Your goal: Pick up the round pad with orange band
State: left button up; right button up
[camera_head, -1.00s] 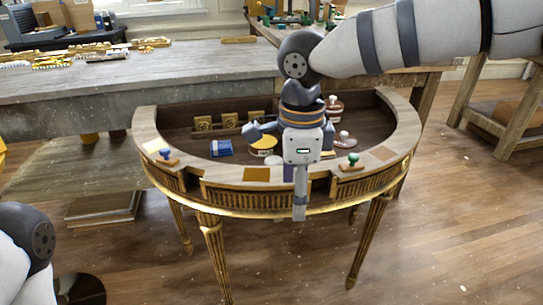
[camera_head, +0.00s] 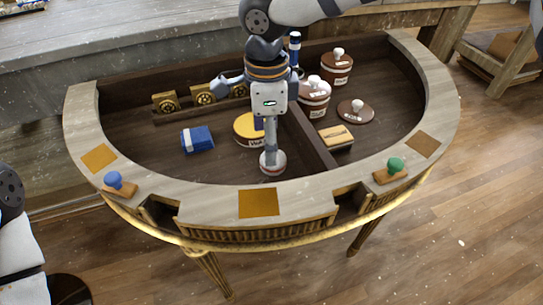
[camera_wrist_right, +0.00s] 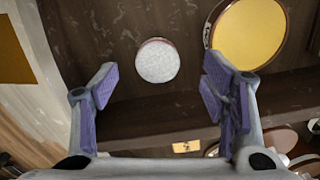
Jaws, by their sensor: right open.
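Two round pads lie inside the console's sunken tray. The smaller one (camera_head: 272,164) has a pale speckled top and a reddish band. It also shows in the right wrist view (camera_wrist_right: 157,61). The larger one (camera_head: 246,131) has a yellow top and a pale label on its side. In the wrist view it shows a brown-orange rim around the yellow top (camera_wrist_right: 249,33). My right gripper (camera_head: 266,140) points down above the small pad, open and empty. In the wrist view the small pad is just beyond the gap between the fingertips (camera_wrist_right: 158,82). My left gripper is out of view.
A dark divider (camera_head: 307,137) runs right of the pads. Beyond it stand brown-and-white jars (camera_head: 314,92), a round lid (camera_head: 356,112) and a small yellowish block (camera_head: 336,138). A blue box (camera_head: 197,139) lies left. Blue-handled (camera_head: 113,181) and green-handled (camera_head: 396,166) stamps sit on the rim.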

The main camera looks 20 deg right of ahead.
jog(key=f, duration=0.3)
jog(key=d+f, duration=0.1)
jog(key=f, duration=0.1)
jog(key=shift+s+f, duration=0.2)
jog(key=shift+s, duration=0.15)
jog(key=shift+f, duration=0.25)
jog(key=shift+w, duration=0.1)
jog(key=c, duration=1)
jog(key=shift+r, duration=0.15)
